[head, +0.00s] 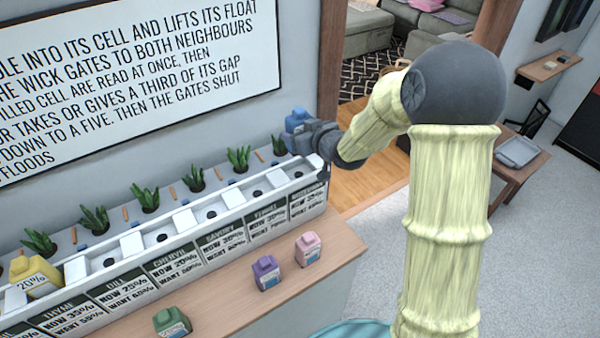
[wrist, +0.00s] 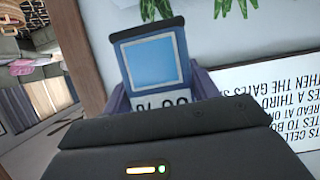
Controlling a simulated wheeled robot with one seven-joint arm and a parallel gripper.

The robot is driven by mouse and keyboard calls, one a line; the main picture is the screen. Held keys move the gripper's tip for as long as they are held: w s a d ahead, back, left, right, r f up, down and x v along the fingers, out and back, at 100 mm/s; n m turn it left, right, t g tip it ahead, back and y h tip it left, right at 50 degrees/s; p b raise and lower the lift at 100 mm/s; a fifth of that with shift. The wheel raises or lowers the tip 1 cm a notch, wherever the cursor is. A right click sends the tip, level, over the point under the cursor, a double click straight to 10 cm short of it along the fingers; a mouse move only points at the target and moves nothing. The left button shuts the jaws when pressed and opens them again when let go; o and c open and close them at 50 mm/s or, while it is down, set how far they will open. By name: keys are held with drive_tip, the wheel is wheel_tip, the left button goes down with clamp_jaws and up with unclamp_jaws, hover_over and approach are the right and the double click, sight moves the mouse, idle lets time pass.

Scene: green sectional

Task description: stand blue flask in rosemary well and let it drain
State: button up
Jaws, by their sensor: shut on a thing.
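The blue flask (head: 296,120) is at the far right end of the white trough (head: 187,217). My gripper (head: 303,137) is shut on it there. The end cell, whose dark label (head: 308,187) seems to read rosemary, is below or just in front of them. I cannot tell whether the flask touches the well; my gripper hides its lower part. In the wrist view the blue flask (wrist: 155,62) shows a square light-blue face, with pale printed marking below, between my gripper's fingers (wrist: 160,98).
A yellow flask (head: 37,275) marked 20% sits in a left cell. Green (head: 172,321), purple (head: 266,272) and pink (head: 308,248) flasks stand on the wooden counter (head: 225,295) in front. Several plants (head: 239,158) line the back. A wall sign (head: 130,80) hangs behind.

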drive_tip(key=shift+s+a, duration=0.2)
drive_tip(key=shift+s, duration=0.1)
drive_tip(key=f, duration=0.2)
drive_tip(key=f+p, duration=0.1)
drive_tip(key=f, duration=0.2)
drive_tip(key=shift+w+f, duration=0.2)
drive_tip(key=shift+f, duration=0.15)
drive_tip(key=shift+f, duration=0.1)
drive_tip(key=shift+f+p, duration=0.5)
drive_tip(key=shift+f, duration=1.5)
drive_tip(key=shift+f, duration=0.15)
drive_tip(key=o, duration=1.1)
